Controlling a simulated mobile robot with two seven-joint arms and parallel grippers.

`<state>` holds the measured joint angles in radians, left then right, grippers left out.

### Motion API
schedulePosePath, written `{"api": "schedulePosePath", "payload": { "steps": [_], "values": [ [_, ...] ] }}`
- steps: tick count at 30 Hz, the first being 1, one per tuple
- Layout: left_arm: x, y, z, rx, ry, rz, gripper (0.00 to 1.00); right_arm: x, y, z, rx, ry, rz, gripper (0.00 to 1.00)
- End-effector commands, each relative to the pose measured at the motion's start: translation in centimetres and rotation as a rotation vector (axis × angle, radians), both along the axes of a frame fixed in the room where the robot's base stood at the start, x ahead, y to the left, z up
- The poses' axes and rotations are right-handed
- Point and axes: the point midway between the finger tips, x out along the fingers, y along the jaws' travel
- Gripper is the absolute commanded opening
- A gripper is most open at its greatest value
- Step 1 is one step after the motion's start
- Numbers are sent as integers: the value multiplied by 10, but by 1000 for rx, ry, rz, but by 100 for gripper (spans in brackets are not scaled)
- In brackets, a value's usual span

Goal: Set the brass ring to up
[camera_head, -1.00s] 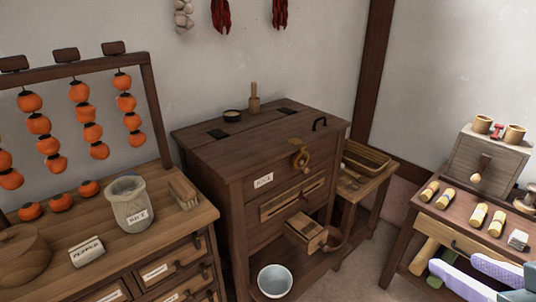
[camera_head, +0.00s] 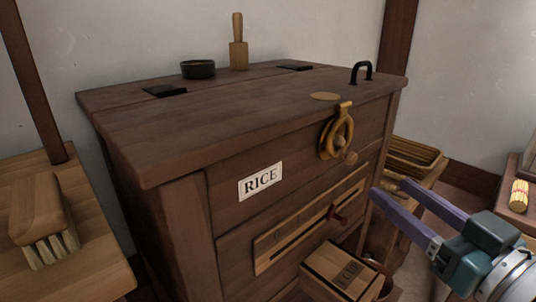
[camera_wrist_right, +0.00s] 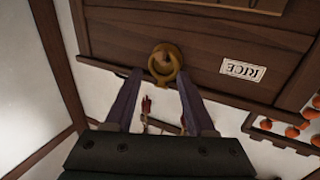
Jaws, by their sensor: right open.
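The brass ring (camera_head: 326,143) hangs down from a brass fitting at the top front edge of the dark wooden rice chest (camera_head: 200,190), with a short wooden peg beside it. It also shows in the right wrist view (camera_wrist_right: 153,65), just beyond and between my fingertips. My right gripper (camera_head: 391,188) is open and empty, its two purple fingers pointing at the chest from the right, below and right of the ring. I see no contact with the ring. My left gripper is not in view.
A round brass patch (camera_head: 325,96) and black handle (camera_head: 361,72) are on the lid. A bench with a brush (camera_head: 40,215) stands left.

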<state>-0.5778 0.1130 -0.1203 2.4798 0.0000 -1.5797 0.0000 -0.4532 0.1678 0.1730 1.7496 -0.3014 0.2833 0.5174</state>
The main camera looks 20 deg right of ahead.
Motion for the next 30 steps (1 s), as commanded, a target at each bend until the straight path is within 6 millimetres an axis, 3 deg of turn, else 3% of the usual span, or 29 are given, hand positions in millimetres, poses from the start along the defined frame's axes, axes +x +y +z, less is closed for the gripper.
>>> {"api": "schedulePosePath", "payload": {
  "steps": [9,15,26,30],
  "values": [
    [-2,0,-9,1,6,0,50,59,0,1,-2,-3,0,55],
    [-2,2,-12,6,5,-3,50,83,0,1,-2,0,0,55],
    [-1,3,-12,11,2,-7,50,90,0,1,-1,3,0,55],
    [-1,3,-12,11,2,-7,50,90,0,1,-1,2,0,42]
  ]
}}
